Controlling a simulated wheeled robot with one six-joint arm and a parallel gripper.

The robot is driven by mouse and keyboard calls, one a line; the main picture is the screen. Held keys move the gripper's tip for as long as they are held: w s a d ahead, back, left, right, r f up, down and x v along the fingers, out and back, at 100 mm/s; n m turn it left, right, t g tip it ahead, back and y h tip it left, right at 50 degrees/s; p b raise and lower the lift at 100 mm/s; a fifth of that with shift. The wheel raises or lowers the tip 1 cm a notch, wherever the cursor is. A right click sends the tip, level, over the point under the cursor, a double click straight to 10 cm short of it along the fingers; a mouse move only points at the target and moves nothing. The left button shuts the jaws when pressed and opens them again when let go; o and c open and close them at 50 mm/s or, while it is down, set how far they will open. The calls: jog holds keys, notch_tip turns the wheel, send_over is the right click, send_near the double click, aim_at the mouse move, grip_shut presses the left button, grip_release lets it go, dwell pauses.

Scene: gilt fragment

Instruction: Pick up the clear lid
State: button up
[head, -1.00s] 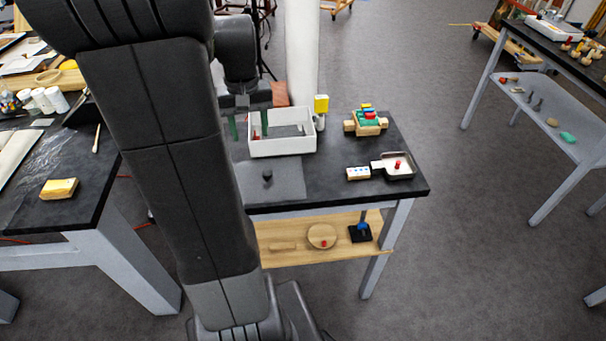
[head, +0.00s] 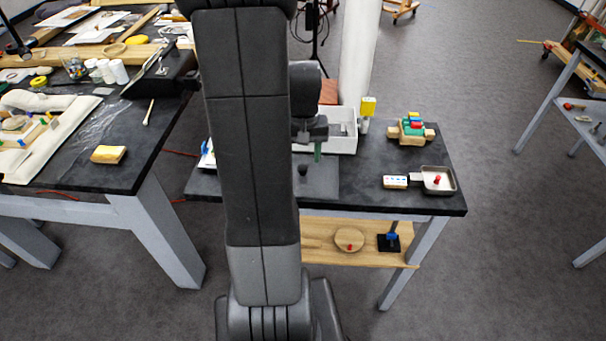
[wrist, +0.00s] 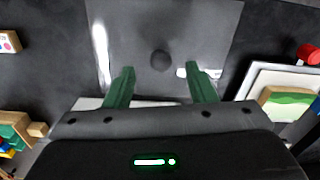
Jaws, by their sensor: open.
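The clear lid (head: 324,184) lies flat on the dark table, a see-through grey sheet with a black round knob (head: 302,169) in its middle. My arm hides its left part in the head view. In the wrist view the lid (wrist: 205,25) fills the top middle, with its knob (wrist: 160,60) just ahead of and between my two green fingers. My gripper (wrist: 160,84) is open and empty, with a wide gap between the fingertips. In the head view my gripper (head: 312,154) is above the lid's back part, partly hidden by my arm. The height gap is unclear.
A white open box (head: 345,143) stands behind the lid. A yellow-topped item (head: 368,107), a colourful block toy (head: 412,130), a white dotted block (head: 395,182) and a small pan (head: 446,188) are to the right. A white-framed board (wrist: 250,82) lies right in the wrist view.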

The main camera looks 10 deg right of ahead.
aim_at(303, 166)
jog(key=shift+w+f, duration=0.15)
jog(key=shift+f, duration=0.8)
jog(key=shift+w+f, duration=0.1)
jog(key=shift+f, duration=0.85)
jog(key=shift+c, duration=0.2)
jog(key=c, duration=1.1)
jog(key=shift+o, duration=0.2)
